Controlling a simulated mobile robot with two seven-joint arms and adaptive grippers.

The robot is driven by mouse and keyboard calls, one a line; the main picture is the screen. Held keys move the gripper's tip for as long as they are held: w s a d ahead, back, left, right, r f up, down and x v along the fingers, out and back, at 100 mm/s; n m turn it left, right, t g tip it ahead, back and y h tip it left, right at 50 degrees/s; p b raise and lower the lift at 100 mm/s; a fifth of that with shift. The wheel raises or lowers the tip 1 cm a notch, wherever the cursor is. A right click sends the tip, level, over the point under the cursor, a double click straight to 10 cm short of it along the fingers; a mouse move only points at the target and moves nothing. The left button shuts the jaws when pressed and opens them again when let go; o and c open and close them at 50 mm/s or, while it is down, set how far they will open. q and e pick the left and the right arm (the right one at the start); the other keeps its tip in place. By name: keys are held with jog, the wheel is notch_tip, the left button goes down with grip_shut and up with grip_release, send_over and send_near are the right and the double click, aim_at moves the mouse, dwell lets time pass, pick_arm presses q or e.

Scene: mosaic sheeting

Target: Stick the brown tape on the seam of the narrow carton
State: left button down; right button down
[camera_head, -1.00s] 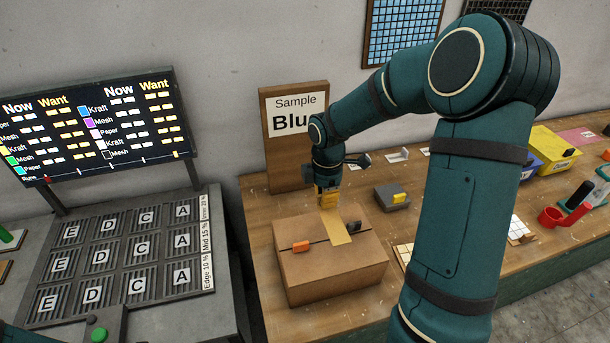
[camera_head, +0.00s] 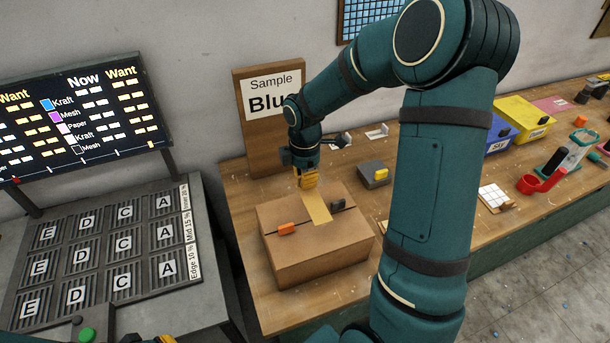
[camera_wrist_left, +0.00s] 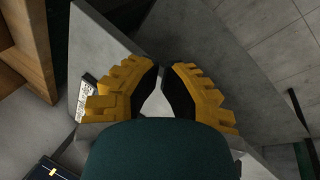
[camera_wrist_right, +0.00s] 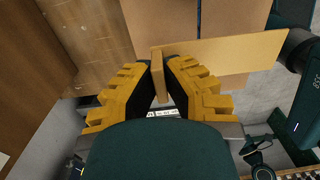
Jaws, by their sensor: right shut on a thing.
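The brown cardboard carton (camera_head: 312,256) stands on the wooden bench. A dark seam runs across its top between an orange clip (camera_head: 287,229) and a black clip (camera_head: 338,204). My right gripper (camera_head: 306,184) is shut on the end of the flat tan-brown tape (camera_head: 318,208). The strip hangs over the carton top, crossing the seam line; I cannot tell whether it touches. In the right wrist view the tape (camera_wrist_right: 235,52) extends right from a small tab between the fingers, in front of the carton (camera_wrist_right: 165,18). My left gripper (camera_wrist_left: 160,68) looks shut and empty, away from the carton.
A "Sample Blu..." board (camera_head: 268,115) stands behind the carton. A grey block with a yellow piece (camera_head: 374,174) sits to its right. Yellow (camera_head: 523,118) and blue bins, a red cup (camera_head: 528,184) and a white tile sheet (camera_head: 493,197) lie farther right. A lettered grey panel (camera_head: 105,250) is left.

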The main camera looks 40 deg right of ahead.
aim_at(305, 195)
jog(key=shift+f+b, duration=2)
jog(key=shift+f, duration=1.3)
jog(key=shift+f, duration=0.15)
jog(key=c, duration=1.1)
grip_release()
jog(key=shift+o, duration=0.2)
notch_tip(305, 195, up, 12)
jog(key=shift+w+r, duration=0.1)
